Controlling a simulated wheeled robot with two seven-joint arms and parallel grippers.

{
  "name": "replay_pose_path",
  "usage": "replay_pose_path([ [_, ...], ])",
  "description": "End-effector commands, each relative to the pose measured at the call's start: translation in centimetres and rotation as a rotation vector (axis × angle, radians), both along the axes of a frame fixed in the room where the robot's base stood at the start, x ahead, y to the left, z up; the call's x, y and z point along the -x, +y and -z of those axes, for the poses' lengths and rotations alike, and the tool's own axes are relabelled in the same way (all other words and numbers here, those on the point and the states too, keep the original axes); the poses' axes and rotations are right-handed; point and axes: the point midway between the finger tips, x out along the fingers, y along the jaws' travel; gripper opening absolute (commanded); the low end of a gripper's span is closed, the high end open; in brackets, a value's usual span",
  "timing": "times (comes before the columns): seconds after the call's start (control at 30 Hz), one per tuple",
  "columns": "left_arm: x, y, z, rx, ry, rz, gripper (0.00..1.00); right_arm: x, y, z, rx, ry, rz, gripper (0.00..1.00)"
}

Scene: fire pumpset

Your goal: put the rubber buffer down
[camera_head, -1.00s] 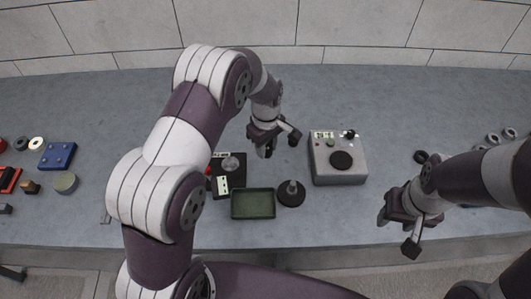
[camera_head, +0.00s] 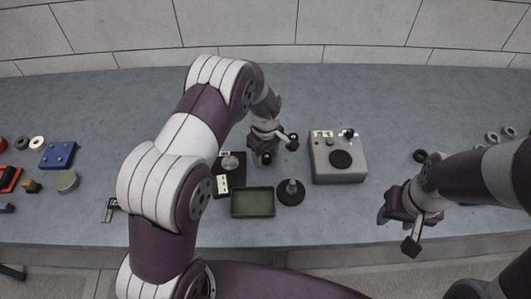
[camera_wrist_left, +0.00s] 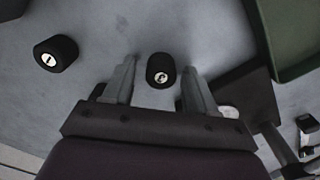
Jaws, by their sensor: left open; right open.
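A short black rubber buffer (camera_wrist_left: 161,70) with a pale metal centre stands on the grey bench in the left wrist view. It sits between the spread fingers of my left gripper (camera_wrist_left: 160,88), with a gap on each side. A second, similar black buffer (camera_wrist_left: 55,53) stands apart to the left in that view. In the head view my left gripper (camera_head: 266,152) is low over the bench, behind the green tray (camera_head: 253,215). My right gripper (camera_head: 396,222) is open and empty near the front edge, at the right.
A grey box with a black disc (camera_head: 338,175) stands right of my left gripper. A black round base with a post (camera_head: 291,192) is beside the tray. A black plate (camera_head: 238,180) lies left of the gripper. A blue block (camera_head: 58,155) is far left.

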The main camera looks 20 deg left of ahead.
Motion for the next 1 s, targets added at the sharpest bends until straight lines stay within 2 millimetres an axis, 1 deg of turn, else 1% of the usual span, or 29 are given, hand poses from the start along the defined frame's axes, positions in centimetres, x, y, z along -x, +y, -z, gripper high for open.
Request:
replay_pose_path([
  [0.07,0.0,0.0,-0.6,0.001,-0.001,0.000,0.57,0.0,0.0,-0.4,0.000,0.000,0.000,0.48],
  [0.17,-0.1,0.0,-2.0,0.001,-0.004,0.000,0.57,0.0,0.0,0.0,0.000,0.000,0.000,0.48],
  [0.4,0.0,0.0,-8.4,0.001,-0.004,0.000,0.57,0.0,0.0,0.6,0.000,0.000,0.000,0.48],
  [0.5,0.0,0.0,-10.5,0.000,-0.004,0.000,0.57,0.0,0.0,0.7,0.000,0.000,0.000,0.48],
  [0.6,0.0,0.0,-11.8,0.000,-0.002,0.001,0.57,0.0,0.0,0.7,0.000,0.000,0.000,0.48],
  [0.67,0.4,0.2,-12.4,0.000,-0.002,0.024,0.57,0.0,0.0,0.7,0.000,0.000,0.000,0.48],
  [0.73,2.0,0.7,-13.2,0.001,-0.013,0.115,0.57,0.0,0.0,0.7,0.000,0.000,0.000,0.48],
  [0.77,3.0,1.0,-13.6,-0.001,-0.020,0.177,0.57,0.0,0.0,0.7,0.000,0.000,0.000,0.48],
  [0.87,7.7,2.2,-14.7,-0.010,-0.056,0.441,0.57,0.0,0.0,0.7,0.000,0.000,0.000,0.48],
  [0.9,9.8,2.6,-15.0,-0.017,-0.069,0.547,0.57,0.0,0.0,0.7,0.000,0.000,0.000,0.48],
  [1.0,14.5,3.4,-15.2,-0.037,-0.095,0.779,0.57,0.0,0.0,0.7,0.000,0.000,0.000,0.48],
])
